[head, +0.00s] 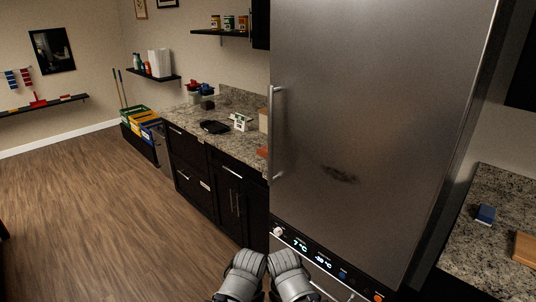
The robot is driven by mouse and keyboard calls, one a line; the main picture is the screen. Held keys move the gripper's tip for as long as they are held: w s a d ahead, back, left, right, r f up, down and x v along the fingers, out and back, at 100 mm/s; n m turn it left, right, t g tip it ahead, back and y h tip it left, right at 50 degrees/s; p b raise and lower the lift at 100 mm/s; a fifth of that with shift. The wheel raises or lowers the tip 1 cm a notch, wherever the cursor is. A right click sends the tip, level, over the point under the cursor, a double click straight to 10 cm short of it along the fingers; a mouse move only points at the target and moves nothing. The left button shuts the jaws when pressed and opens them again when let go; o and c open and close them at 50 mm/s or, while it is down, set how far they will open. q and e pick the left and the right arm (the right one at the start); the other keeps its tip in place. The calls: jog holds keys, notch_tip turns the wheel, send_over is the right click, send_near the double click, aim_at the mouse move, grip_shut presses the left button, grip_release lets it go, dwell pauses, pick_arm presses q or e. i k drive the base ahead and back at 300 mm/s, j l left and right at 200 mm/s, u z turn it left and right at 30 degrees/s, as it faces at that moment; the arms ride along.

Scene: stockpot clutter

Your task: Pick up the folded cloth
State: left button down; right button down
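I cannot clearly make out a folded cloth in the head view. A small blue item (485,214) lies on the right counter; it is too small to tell whether it is a cloth. My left gripper (243,275) and my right gripper (290,275) show as grey shapes side by side at the bottom edge, in front of the fridge. Their fingertips cannot be made out, so whether they are open or shut is unclear. Neither is near the blue item.
A tall steel fridge (375,110) stands close in front. The right counter (495,255) also holds a wooden board (526,248). The left counter (222,138) bears a black item (214,127) and other clutter. Coloured bins (142,124) stand behind. The wood floor (90,210) at left is clear.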

aim_at(262, 151)
jog(key=i+j+z, duration=0.3)
jog(key=i+j, duration=1.3)
jog(key=j, duration=0.15)
